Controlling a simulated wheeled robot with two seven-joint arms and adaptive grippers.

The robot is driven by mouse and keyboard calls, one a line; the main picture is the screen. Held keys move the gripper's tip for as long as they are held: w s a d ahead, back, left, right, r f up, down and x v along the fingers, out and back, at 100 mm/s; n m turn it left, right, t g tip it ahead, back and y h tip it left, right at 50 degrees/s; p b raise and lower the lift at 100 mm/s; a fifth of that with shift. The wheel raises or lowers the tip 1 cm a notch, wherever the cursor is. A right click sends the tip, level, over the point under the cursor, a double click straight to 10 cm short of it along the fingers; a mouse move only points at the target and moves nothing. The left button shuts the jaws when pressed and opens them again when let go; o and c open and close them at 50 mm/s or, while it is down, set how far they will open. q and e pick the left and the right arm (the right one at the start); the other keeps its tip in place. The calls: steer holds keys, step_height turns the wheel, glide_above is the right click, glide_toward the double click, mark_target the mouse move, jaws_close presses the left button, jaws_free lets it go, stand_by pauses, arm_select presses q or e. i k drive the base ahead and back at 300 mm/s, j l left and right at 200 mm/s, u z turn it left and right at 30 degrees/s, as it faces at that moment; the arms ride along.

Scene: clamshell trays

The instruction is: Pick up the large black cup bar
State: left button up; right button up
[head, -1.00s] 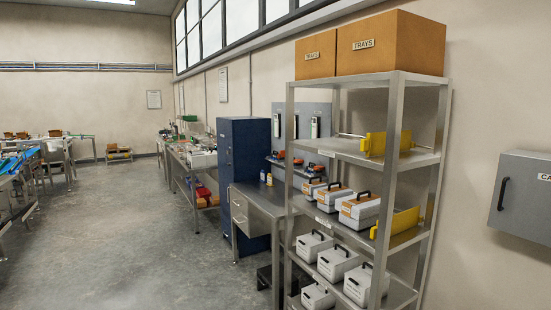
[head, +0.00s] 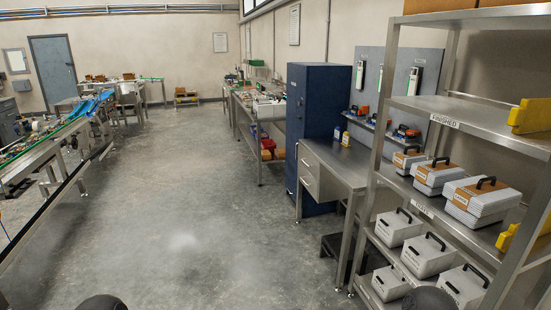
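I cannot make out a large black cup bar in the head view. On the grey tool panel (head: 445,75) at the right hang two upright white-and-dark devices, one on the left (head: 360,75) and one on the right (head: 413,79); they are too small to identify. Orange, blue and dark tools (head: 408,131) sit on a ledge below them. Neither gripper is in view. Only dark rounded parts, likely of my own arms, show at the bottom edge.
A metal shelf rack (head: 484,111) with several grey-white cases and yellow holders stands close on the right. Beside it are a steel desk (head: 344,165) and a blue cabinet (head: 314,120). A conveyor line (head: 58,137) runs along the left. The central floor (head: 190,190) is clear.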

mark_target(354, 112)
steer(key=i+u, duration=0.2)
steer(key=i, duration=1.85)
steer(key=i+j+z, duration=0.1)
steer(key=i, duration=1.85)
